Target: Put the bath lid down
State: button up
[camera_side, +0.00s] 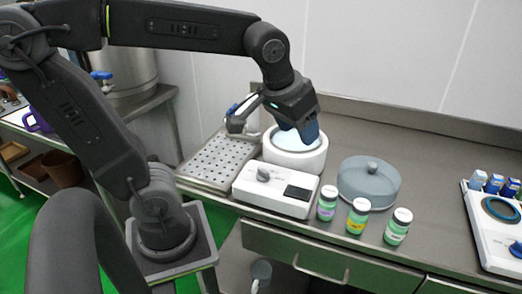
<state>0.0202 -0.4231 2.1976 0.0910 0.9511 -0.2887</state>
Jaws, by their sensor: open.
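The bath lid (368,186), a round grey-blue cover with a small knob on top, lies flat on the steel counter to the right of the bath. The white round water bath (296,158) stands open, with pale blue showing inside its rim. My gripper (274,131) is over the bath, its fingers spread apart, and is clear of the lid. A dark blue shape at its right finger partly covers the bath opening; I cannot tell what it is. A pale object behind the gripper is mostly hidden.
A white control box (276,190) with a knob stands in front of the bath. Green bottles with white caps (358,216) line the counter's front edge near the lid. A perforated drain tray (214,160) lies left. A white device (496,230) is far right, with free counter before it.

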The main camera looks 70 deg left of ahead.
jog(key=s+f+m, duration=0.2)
jog(key=s+f, duration=0.1)
jog(key=s, duration=0.4)
jog(key=shift+s+d+f+m+t+h, duration=0.15)
jog(key=shift+s+d+m+t+h, duration=0.15)
jog(key=shift+s+d+t+h, duration=0.1)
